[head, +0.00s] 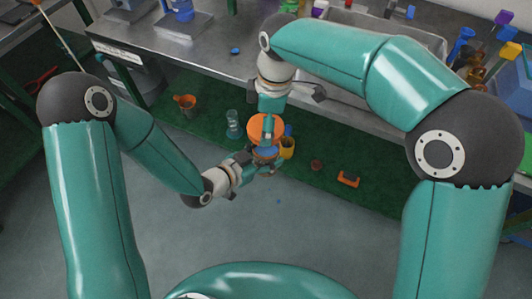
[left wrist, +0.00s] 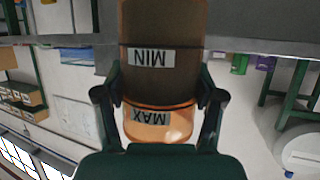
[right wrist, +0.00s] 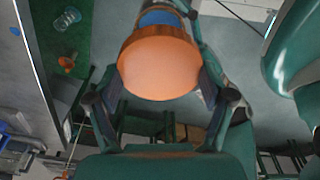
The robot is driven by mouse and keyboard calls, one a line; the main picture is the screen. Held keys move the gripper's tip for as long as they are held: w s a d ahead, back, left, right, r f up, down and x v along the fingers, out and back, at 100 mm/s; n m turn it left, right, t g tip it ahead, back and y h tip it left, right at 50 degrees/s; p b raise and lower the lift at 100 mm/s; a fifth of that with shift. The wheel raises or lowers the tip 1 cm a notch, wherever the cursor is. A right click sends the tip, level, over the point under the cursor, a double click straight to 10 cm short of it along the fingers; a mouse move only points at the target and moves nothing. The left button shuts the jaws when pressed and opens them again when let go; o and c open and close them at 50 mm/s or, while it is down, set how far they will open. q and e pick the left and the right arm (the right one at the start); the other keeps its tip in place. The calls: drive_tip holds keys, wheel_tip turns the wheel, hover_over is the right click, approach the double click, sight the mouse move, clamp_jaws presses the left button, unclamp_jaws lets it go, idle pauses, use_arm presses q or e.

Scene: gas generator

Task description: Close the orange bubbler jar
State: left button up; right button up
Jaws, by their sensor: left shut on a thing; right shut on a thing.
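The orange bubbler jar is a translucent orange cylinder with MIN and MAX labels, upside down in the left wrist view (left wrist: 163,88). My left gripper (left wrist: 160,95) is shut around its side. In the head view my left gripper (head: 262,158) reaches it from the lower left. An orange round lid (right wrist: 160,65) sits between the fingers of my right gripper (right wrist: 162,82), which is shut on it. The lid also shows in the head view (head: 266,131), above a blue part and my left gripper. Whether the lid touches the jar's rim is hidden.
The metal bench (head: 190,45) with a sink runs along the back. On the green mat below stand an orange cup (head: 185,102), a clear beaker (head: 233,124), a yellow cup (head: 287,147) close by my left gripper, and an orange piece (head: 348,179).

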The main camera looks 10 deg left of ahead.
sight(266, 157)
drive_tip(key=shift+f, duration=0.1)
drive_tip(key=shift+f, duration=1.9)
drive_tip(key=shift+f, duration=0.85)
drive_tip(key=shift+f, duration=0.55)
